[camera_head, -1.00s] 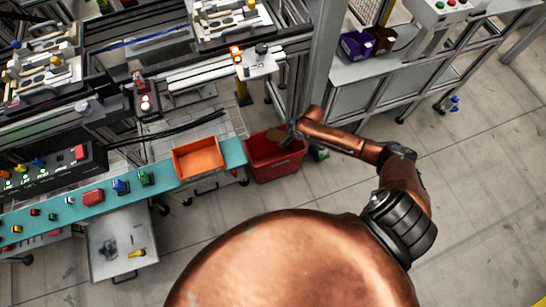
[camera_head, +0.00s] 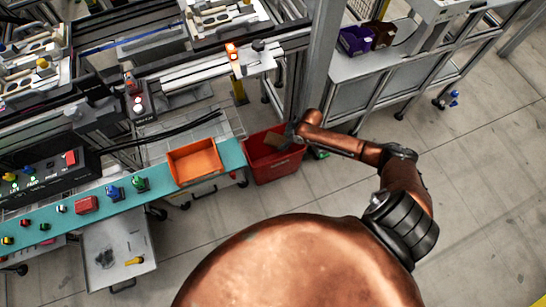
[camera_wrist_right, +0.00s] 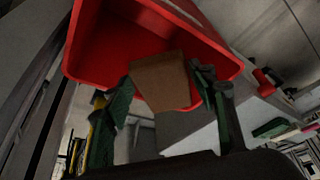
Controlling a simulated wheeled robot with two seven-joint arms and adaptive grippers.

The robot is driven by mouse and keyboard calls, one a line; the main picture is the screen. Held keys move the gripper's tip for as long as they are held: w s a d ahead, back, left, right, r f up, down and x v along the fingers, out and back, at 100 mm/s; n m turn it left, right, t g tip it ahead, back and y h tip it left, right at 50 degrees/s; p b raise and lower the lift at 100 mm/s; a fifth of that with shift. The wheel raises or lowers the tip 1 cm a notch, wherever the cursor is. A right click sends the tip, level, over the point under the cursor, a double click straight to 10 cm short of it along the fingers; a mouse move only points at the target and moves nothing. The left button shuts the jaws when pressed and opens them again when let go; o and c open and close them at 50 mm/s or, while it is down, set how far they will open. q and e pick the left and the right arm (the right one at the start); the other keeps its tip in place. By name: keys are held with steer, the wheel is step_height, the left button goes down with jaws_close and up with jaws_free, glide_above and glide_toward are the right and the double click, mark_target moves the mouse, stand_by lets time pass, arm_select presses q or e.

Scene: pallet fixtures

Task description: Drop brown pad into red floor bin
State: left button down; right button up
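The brown pad (camera_wrist_right: 160,82) sits between the two fingers of my right gripper (camera_wrist_right: 163,90) in the right wrist view, with a fingertip against each side. The gripper looks shut on it. The red floor bin (camera_wrist_right: 105,45) opens just beyond the pad. In the head view, my right gripper (camera_head: 288,137) is over the red bin (camera_head: 278,167), and the brown pad (camera_head: 275,140) shows above the bin's opening. My right arm partly hides the gripper there. My left gripper is not in view.
An orange tray (camera_head: 195,162) stands on the teal bench strip (camera_head: 152,188) left of the bin. A metal post (camera_head: 318,70) rises close behind the gripper. A side table (camera_head: 370,65) holds a purple bin (camera_head: 355,41) and a dark brown bin (camera_head: 381,35).

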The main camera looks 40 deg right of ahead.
steer(key=o, duration=0.4)
steer(key=v, duration=1.2)
steer(key=shift+s, duration=0.1)
